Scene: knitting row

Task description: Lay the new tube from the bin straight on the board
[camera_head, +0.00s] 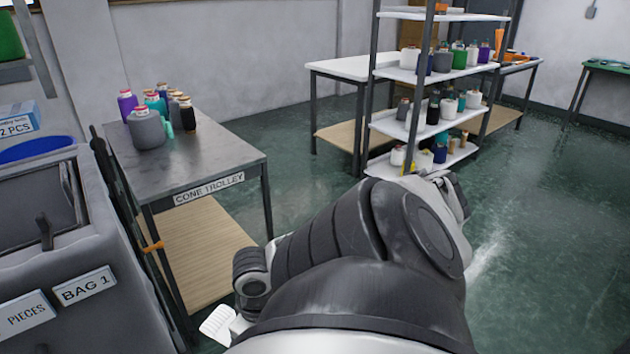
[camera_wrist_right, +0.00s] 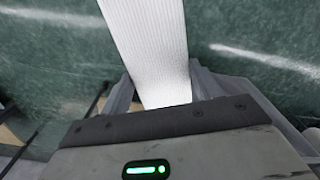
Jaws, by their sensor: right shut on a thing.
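A white, finely ribbed knitted tube (camera_wrist_right: 148,45) runs up out of the right wrist view. My right gripper (camera_wrist_right: 162,88) is shut on it, with one finger on each side, and holds it above the green floor. In the head view a small white ribbed piece (camera_head: 217,325), which looks like part of the tube, shows at the bottom beside my arm. My arm hides the right gripper there. My left gripper is not in view. I cannot make out the board or the tube's bin.
A metal cone trolley (camera_head: 215,165) with several yarn cones stands at the left. A grey unit (camera_head: 100,245) labelled BAG 1 and PIECES is at the near left. A shelf rack (camera_head: 425,75) with cones stands at the back. The floor (camera_head: 550,220) on the right is clear.

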